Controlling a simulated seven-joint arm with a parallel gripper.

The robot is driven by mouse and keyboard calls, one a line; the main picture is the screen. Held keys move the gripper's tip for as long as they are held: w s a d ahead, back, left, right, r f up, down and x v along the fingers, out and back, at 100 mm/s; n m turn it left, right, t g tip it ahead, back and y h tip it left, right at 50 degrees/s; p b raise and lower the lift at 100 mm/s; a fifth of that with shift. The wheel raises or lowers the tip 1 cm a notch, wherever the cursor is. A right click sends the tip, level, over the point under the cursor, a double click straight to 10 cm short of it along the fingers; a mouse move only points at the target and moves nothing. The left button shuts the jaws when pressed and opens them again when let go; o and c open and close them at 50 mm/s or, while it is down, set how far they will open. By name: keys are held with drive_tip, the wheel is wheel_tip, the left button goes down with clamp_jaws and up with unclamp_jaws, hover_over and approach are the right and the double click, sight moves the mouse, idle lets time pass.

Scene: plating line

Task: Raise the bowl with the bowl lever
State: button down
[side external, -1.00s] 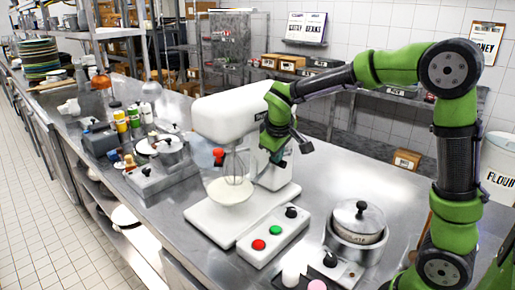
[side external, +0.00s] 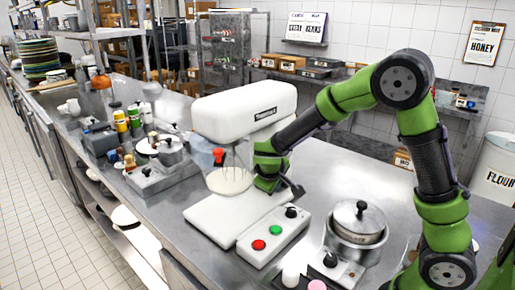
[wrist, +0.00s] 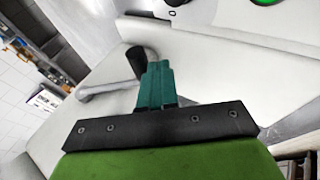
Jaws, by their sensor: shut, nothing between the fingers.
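The white stand mixer (side external: 240,113) stands on the steel counter. In the side view my gripper is low at the right side of the mixer, near the bowl.
A control box with red and green buttons (side external: 275,230) and a black knob sits in front of the mixer base. A lidded steel pot (side external: 357,222) stands to its right. Pots and bottles stand to the left. The counter behind the mixer is partly free.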

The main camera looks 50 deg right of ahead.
drive_tip(key=shift+d+f, duration=0.1)
drive_tip(key=shift+f, duration=0.2)
idle(0.4)
drive_tip(key=v, duration=1.7)
drive_tip(key=shift+f, duration=0.1)
drive_tip(key=s+a+r+m+t+y, duration=0.1)
drive_tip(key=s+m+t+y, duration=0.2)
drive_tip(key=s, duration=1.1)
drive_tip(key=shift+s+a+r+m+t+y, duration=0.15)
drive_tip(key=shift+s+a+m+t+y, duration=0.25)
drive_tip(key=shift+m+y, duration=1.45)
